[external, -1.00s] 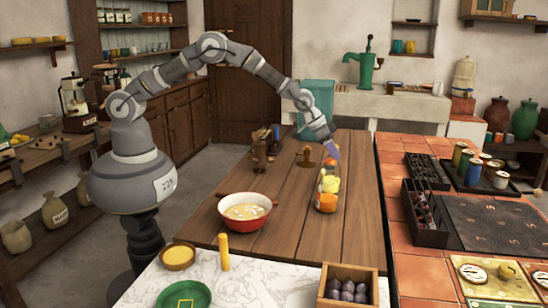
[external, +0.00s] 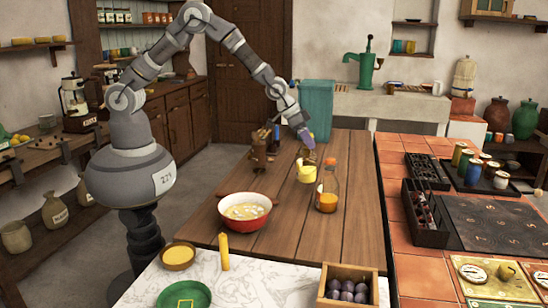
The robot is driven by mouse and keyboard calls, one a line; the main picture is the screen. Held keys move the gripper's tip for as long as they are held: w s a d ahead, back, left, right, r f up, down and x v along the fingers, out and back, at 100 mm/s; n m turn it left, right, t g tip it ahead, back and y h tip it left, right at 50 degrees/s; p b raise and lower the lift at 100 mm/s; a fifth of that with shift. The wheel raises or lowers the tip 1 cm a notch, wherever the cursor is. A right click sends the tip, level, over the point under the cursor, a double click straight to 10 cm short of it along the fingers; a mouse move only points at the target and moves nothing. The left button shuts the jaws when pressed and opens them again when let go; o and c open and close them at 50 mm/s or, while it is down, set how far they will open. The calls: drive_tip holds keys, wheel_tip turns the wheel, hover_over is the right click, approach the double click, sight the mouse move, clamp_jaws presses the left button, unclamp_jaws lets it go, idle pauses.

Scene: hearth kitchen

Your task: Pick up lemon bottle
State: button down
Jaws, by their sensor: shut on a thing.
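My gripper (external: 308,145) is over the far part of the wooden table, with its purple end pointing down. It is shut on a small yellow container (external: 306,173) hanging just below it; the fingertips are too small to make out. I cannot tell whether this container is a bottle. A clear glass bottle (external: 328,190) with orange liquid at its bottom and an orange top stands upright on the table, to the right of and nearer than the yellow container, apart from my gripper.
A red and white bowl (external: 246,222) stands on the table's near left part. A brown wooden holder (external: 262,150) is left of my gripper. A crate of dark fruit (external: 347,268) and a yellow upright stick (external: 224,252) are nearer. The table between bowl and bottle is clear.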

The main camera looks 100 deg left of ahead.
drive_tip(key=s+d, duration=0.1)
drive_tip(key=s, duration=0.6)
drive_tip(key=shift+d+r+p, duration=0.25)
drive_tip(key=shift+r+p, duration=0.15)
